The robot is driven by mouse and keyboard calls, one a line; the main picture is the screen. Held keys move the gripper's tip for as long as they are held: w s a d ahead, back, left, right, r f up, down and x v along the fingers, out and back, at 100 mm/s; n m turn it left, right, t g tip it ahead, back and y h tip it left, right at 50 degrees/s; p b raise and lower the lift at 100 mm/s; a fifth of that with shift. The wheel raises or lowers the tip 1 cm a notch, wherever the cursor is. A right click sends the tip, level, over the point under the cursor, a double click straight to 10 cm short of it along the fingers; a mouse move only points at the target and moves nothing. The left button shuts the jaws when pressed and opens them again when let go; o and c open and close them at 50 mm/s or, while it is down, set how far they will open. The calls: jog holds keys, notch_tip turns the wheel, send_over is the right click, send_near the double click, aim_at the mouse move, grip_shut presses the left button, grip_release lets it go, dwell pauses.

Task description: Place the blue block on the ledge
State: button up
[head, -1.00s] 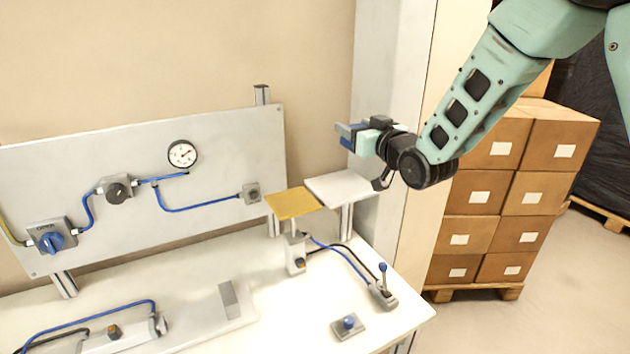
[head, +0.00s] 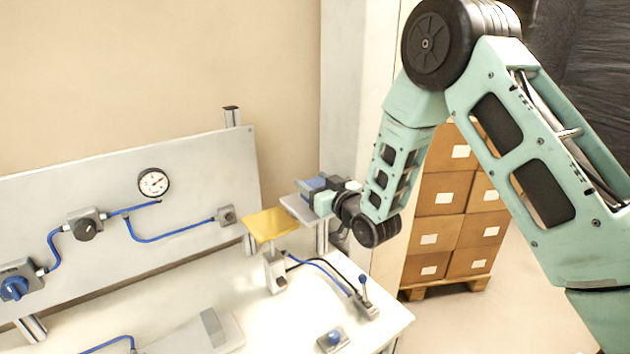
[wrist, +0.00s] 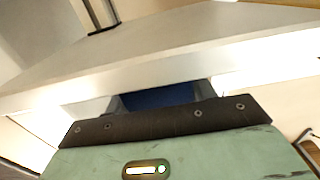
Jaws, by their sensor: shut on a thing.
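The blue block (head: 314,183) is between the fingers of my gripper (head: 312,186), which is shut on it. In the head view they are at the pale grey raised ledge (head: 298,208), over its right part, with the hand reaching in from the right. In the wrist view a strip of the blue block (wrist: 158,97) shows beyond the hand's dark edge, next to a long pale edge (wrist: 140,72). The hand hides much of the block. I cannot tell whether the block touches the ledge.
A yellow plate (head: 268,224) on a post stands just left of the ledge. A panel (head: 110,190) with a gauge and blue hoses stands at the left. A lever (head: 364,290) and a blue button (head: 333,338) sit on the bench. Stacked boxes (head: 440,195) stand behind my arm.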

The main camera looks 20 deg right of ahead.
jog(key=shift+f+b, duration=0.25)
jog(key=shift+b, duration=0.05)
jog(key=o, duration=1.2)
